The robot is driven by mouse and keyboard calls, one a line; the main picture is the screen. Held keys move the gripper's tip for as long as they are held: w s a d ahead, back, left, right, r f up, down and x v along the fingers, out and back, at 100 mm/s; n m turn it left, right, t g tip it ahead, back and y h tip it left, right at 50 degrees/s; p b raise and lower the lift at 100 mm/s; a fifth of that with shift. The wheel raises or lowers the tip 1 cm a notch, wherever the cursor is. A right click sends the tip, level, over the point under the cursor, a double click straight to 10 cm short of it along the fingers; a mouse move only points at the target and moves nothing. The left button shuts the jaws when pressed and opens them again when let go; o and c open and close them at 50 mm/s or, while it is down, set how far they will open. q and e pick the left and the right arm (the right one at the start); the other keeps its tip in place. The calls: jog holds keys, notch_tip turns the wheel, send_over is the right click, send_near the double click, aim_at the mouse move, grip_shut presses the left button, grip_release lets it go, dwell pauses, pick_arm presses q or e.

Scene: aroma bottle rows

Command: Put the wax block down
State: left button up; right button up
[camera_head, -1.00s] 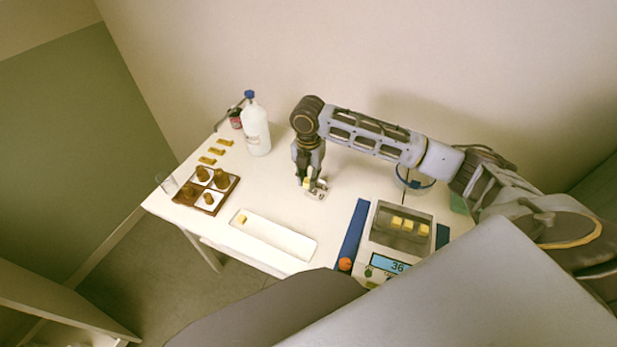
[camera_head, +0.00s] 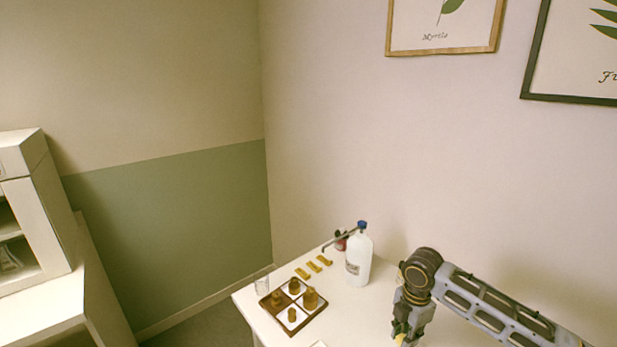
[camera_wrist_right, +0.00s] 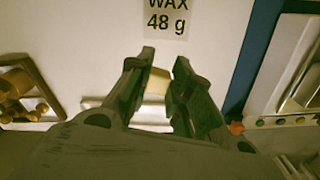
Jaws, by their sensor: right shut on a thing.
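My right gripper (camera_head: 404,334) hangs at the bottom edge of the head view, over the white table. In the right wrist view my right gripper (camera_wrist_right: 163,66) is shut on a small pale yellow wax block (camera_wrist_right: 157,82), held between its fingers. A bit of the wax block (camera_head: 401,340) shows at the bottom edge of the head view. A printed label (camera_wrist_right: 167,18) reading "WAX 48 g" lies beyond the fingertips in the wrist view. I cannot tell whether the block touches the table. My left gripper is not in view.
A brown tray with four white compartments (camera_head: 276,313) holds amber pieces. A glass (camera_head: 262,284), several gold strips (camera_head: 314,266) and a white blue-capped bottle (camera_head: 359,256) stand near it. A blue strip (camera_wrist_right: 256,50) and a scale (camera_wrist_right: 291,75) lie right in the wrist view.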

jog(key=m, duration=0.4)
jog(key=shift+w+m, duration=0.1)
jog(key=shift+m, duration=0.3)
jog(key=m, duration=0.5)
jog(key=shift+w, duration=0.1)
jog(key=m, duration=0.5)
jog(key=shift+w+a+m, duration=0.1)
jog(key=shift+m, duration=0.2)
jog(key=m, duration=0.4)
jog(key=shift+a+f+m, duration=0.2)
jog(key=shift+m, duration=0.1)
jog(key=m, duration=0.2)
jog(key=shift+s+a+f+m, duration=0.2)
jog(key=shift+a+f+m, duration=0.15)
jog(key=shift+m, duration=0.05)
jog(key=s+a+f, duration=0.2)
jog(key=shift+s+a+f, duration=0.15)
jog(key=shift+f, duration=0.2)
jog(key=shift+s+d+p, duration=0.2)
jog(key=shift+s+p, duration=0.05)
jog(key=shift+p, duration=0.15)
jog(key=shift+d+r, duration=0.2)
jog(key=shift+d, duration=0.1)
